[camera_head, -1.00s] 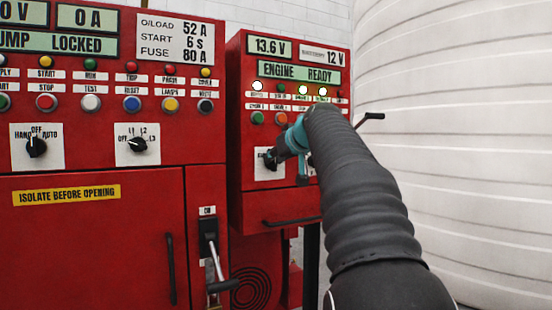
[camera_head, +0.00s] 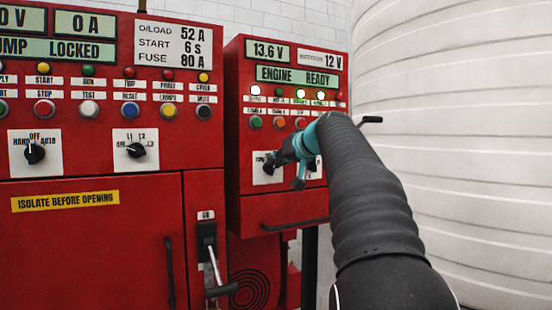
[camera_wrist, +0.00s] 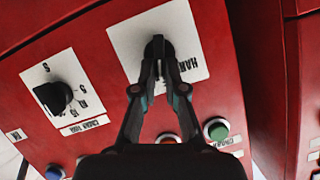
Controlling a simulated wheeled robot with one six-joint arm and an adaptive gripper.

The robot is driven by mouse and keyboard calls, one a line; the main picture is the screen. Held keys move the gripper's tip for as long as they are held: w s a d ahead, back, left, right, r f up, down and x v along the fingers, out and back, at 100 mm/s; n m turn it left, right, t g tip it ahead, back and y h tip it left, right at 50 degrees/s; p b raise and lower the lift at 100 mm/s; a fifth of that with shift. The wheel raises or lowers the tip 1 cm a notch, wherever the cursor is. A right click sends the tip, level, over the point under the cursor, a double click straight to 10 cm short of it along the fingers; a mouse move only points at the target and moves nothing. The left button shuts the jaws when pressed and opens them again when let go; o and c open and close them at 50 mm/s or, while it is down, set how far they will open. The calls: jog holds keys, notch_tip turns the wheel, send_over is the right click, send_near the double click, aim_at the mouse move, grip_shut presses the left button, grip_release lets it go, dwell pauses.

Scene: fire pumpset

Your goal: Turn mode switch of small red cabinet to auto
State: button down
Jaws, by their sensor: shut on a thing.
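The small red cabinet (camera_head: 285,212) stands right of the larger red panel in the head view. Its mode switch is a black knob on a white plate (camera_head: 258,179), partly hidden by my gripper (camera_head: 274,163). In the wrist view, the knob (camera_wrist: 158,46) stands on its white plate (camera_wrist: 125,42), with upside-down lettering that reads HAND at its right. My gripper (camera_wrist: 161,62) is shut on the knob, one finger on each side. The other plate lettering is hidden or too small to read.
A second black rotary switch (camera_wrist: 55,97) sits beside the mode switch in the wrist view. A green button (camera_wrist: 216,130) is near my right finger. The large red panel (camera_head: 85,240) stands at left, and a white tank (camera_head: 455,130) at right.

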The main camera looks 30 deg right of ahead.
jog(key=shift+w+d+f+m+y, duration=0.1)
jog(key=shift+d+f+m+y, duration=0.15)
jog(key=shift+m+y, duration=0.5)
jog(key=shift+w+d+f+m+y, duration=0.1)
jog(key=shift+f+m+y, duration=0.3)
jog(key=shift+m, duration=0.65)
jog(key=c, duration=1.2)
grip_release()
jog(key=shift+a, duration=0.15)
jog(key=shift+c, duration=0.2)
jog(key=shift+r, duration=0.1)
jog(key=v, duration=1.2)
jog(key=shift+f, duration=0.25)
